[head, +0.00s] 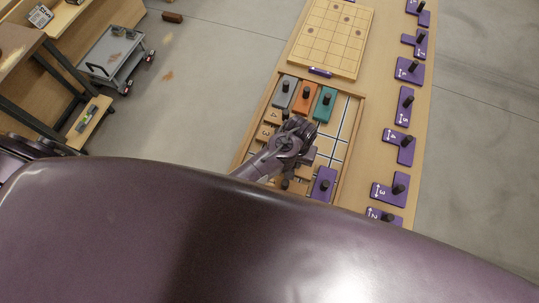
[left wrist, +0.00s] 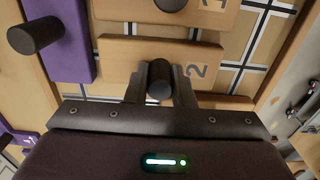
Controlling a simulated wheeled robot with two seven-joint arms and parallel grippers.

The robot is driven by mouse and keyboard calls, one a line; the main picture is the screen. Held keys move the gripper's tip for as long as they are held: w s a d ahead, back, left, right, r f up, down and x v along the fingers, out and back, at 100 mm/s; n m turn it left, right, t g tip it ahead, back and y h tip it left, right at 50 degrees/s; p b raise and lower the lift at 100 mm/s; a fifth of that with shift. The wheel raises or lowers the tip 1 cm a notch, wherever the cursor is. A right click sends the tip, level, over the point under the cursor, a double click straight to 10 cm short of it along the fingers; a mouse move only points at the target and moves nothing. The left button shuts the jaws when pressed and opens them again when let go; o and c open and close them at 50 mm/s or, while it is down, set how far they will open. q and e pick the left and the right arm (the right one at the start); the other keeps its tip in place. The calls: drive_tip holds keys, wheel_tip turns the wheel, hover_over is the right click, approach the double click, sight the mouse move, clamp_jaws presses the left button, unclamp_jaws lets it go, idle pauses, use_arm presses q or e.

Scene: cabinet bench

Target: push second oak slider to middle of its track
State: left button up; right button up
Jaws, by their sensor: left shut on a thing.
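The oak slider marked 2 (left wrist: 130,51) lies in the middle of the left wrist view, with an upright black knob (left wrist: 160,82). My left gripper (left wrist: 161,72) is shut on that knob, one finger on each side. In the head view my left gripper (head: 292,140) is over the framed board (head: 358,118) and its arm hides part of the oak pieces. Another oak slider (left wrist: 135,12) with a black knob shows at the top of the left wrist view. My right gripper is not in view.
Grey (head: 284,92), orange (head: 305,97) and teal (head: 325,104) knobbed blocks stand at the board's far end. A purple block (head: 323,186) is at its near right. Several purple pieces line the table's right side. A gridded wooden board (head: 330,38) lies beyond.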

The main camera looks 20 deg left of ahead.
use_arm(q)
drive_tip(key=o, duration=0.8)
drive_tip(key=shift+c, duration=0.2)
drive_tip(key=shift+r, duration=0.1)
drive_tip(key=shift+r, duration=3.65)
